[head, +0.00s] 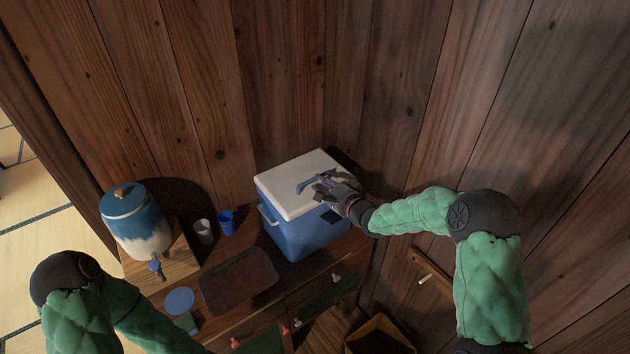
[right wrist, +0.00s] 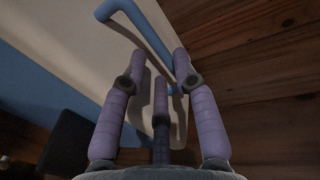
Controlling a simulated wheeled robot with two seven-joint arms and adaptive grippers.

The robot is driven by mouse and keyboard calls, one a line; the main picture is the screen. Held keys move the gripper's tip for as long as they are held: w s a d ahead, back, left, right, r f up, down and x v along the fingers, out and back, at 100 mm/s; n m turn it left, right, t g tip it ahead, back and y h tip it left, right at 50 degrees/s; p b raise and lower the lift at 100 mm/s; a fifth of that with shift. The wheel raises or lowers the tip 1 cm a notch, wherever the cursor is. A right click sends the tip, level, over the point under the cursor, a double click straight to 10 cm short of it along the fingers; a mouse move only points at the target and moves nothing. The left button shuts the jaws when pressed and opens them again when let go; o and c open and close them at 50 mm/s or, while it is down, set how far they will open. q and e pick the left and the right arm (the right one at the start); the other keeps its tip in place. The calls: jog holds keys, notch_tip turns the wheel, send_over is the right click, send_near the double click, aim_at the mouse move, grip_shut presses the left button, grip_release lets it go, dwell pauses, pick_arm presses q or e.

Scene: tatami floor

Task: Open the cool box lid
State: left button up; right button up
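The cool box (head: 300,238) has a blue body and a white lid (head: 285,185), and stands on the wooden cabinet against the wall corner. The lid is shut. A blue bar handle (head: 303,186) sits on top of the lid. My right gripper (head: 324,186) is over the right part of the lid, beside the handle. In the right wrist view, its purple fingers (right wrist: 160,62) are spread apart, and the handle (right wrist: 148,32) crosses just beyond and near the fingertips. I cannot tell whether they touch. My left gripper is outside the picture.
Left of the box are a blue cup (head: 227,222), a grey cup (head: 203,231), a dark tray (head: 240,280) and a blue-and-white dispenser (head: 138,225) on a wooden stand. Wooden walls stand close behind and to the right of the box.

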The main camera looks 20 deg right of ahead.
aim_at(305, 177)
jog(key=shift+x, duration=1.9)
jog(key=shift+c, duration=0.3)
grip_shut()
